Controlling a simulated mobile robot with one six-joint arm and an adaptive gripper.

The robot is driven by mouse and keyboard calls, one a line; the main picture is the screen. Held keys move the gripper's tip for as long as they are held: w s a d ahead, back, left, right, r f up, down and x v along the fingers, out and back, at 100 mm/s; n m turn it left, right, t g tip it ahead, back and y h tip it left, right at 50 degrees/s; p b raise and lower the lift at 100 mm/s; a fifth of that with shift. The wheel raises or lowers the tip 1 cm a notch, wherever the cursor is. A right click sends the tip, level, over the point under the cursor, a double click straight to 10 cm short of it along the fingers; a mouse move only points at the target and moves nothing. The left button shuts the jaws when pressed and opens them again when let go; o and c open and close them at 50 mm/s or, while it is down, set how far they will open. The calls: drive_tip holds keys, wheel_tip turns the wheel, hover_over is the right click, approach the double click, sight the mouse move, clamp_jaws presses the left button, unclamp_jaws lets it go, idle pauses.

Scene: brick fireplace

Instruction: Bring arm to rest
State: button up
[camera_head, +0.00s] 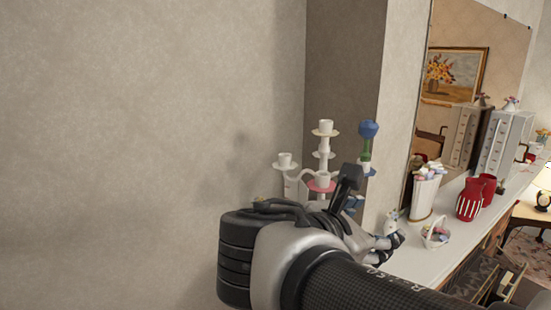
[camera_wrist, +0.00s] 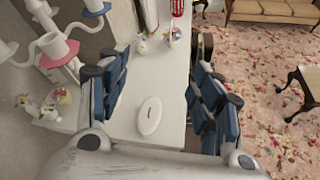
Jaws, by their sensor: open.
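My gripper (camera_head: 372,212) is in the middle of the head view, reaching over the near end of a white mantel shelf (camera_head: 440,265). In the wrist view my gripper (camera_wrist: 162,95) has its two blue-padded fingers spread apart with nothing between them. Below that gap, a white oval piece (camera_wrist: 149,117) with a small brown mark lies on the shelf. My arm hides part of the shelf in the head view.
A white candelabra (camera_head: 323,148) and a blue-green candlestick (camera_head: 367,147) stand behind my gripper. A white vase (camera_head: 424,197), a small basket (camera_head: 435,238) and red vases (camera_head: 469,200) stand farther along. A plain wall (camera_head: 130,150) fills the left; a mirror (camera_head: 425,110) hangs above the shelf.

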drive_tip(key=s+d+f+m+g+y+b, duration=0.2)
drive_tip(key=s+f+m+g+b, duration=0.15)
drive_tip(key=s+f+m, duration=0.45)
drive_tip(key=s+d+f+m+g+y+b, duration=0.2)
drive_tip(key=s+d+f+m+b, duration=0.15)
drive_tip(key=f, duration=0.75)
drive_tip(key=s+a+f+m+y+b, duration=0.2)
drive_tip(key=s+a+f+m+b, duration=0.1)
drive_tip(key=f+m, duration=0.2)
drive_tip(key=s+a+f+m+y+b, duration=0.3)
drive_tip(key=s+f+m, duration=0.1)
drive_tip(key=f+m, duration=0.2)
drive_tip(key=shift+a+f+y, duration=0.3)
drive_tip(key=shift+a+f, duration=0.05)
drive_tip(key=shift+f, duration=0.15)
drive_tip(key=shift+s+a+m+t, duration=0.1)
drive_tip(key=shift+a+m+t, duration=0.05)
drive_tip(key=shift+m+t, duration=0.15)
drive_tip(key=shift+c, duration=0.2)
